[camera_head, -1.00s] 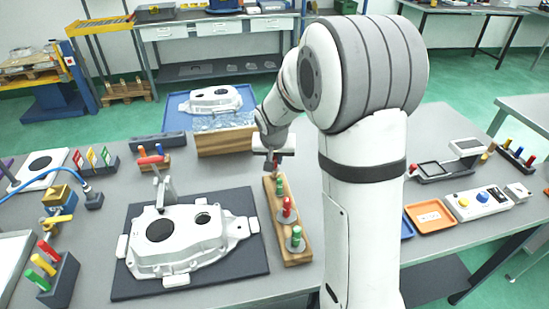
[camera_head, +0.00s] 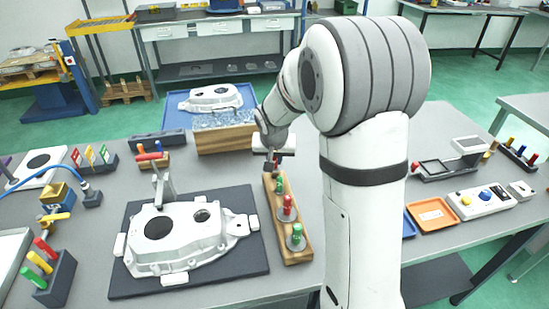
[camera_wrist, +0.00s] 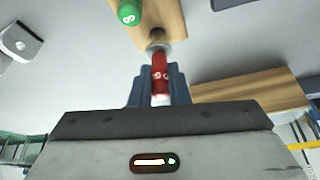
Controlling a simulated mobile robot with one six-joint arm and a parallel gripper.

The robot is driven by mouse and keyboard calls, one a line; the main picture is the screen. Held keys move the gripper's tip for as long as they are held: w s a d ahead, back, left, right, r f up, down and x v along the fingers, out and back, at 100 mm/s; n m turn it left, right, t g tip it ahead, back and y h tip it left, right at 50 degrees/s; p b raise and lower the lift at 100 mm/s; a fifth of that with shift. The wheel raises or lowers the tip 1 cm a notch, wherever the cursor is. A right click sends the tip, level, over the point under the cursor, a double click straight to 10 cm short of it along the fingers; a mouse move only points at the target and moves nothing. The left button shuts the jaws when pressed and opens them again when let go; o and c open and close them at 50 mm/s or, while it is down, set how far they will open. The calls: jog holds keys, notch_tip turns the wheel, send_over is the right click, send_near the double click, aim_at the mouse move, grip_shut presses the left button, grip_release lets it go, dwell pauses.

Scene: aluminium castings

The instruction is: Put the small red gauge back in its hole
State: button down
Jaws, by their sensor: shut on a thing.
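The small red gauge (camera_wrist: 159,73) is upright between the fingers of my gripper (camera_wrist: 160,88) in the wrist view. My gripper is shut on its red handle. Its grey metal end lies over the far end of the wooden rack (camera_wrist: 172,18); I cannot tell whether it is in the hole. In the head view my gripper (camera_head: 272,161) is at the back end of the wooden rack (camera_head: 274,212), and the held gauge shows only as a small red patch. The rack also holds a green gauge (camera_head: 280,187), a larger red gauge (camera_head: 287,205) and a larger green gauge (camera_head: 297,234).
A casting (camera_head: 180,240) lies on a dark mat (camera_head: 250,263) left of the rack. A wooden-fronted box (camera_head: 222,142) stands behind my gripper. An orange tray (camera_head: 431,216) lies at the right.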

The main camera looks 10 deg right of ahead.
aim_at(275, 169)
jog(key=shift+f+b, duration=1.45)
jog(key=shift+f, duration=0.1)
jog(key=c, duration=1.3)
grip_release()
jog(key=shift+r, duration=0.1)
jog(key=v, duration=0.7)
jog(key=shift+r, duration=0.35)
jog(key=shift+s, duration=0.15)
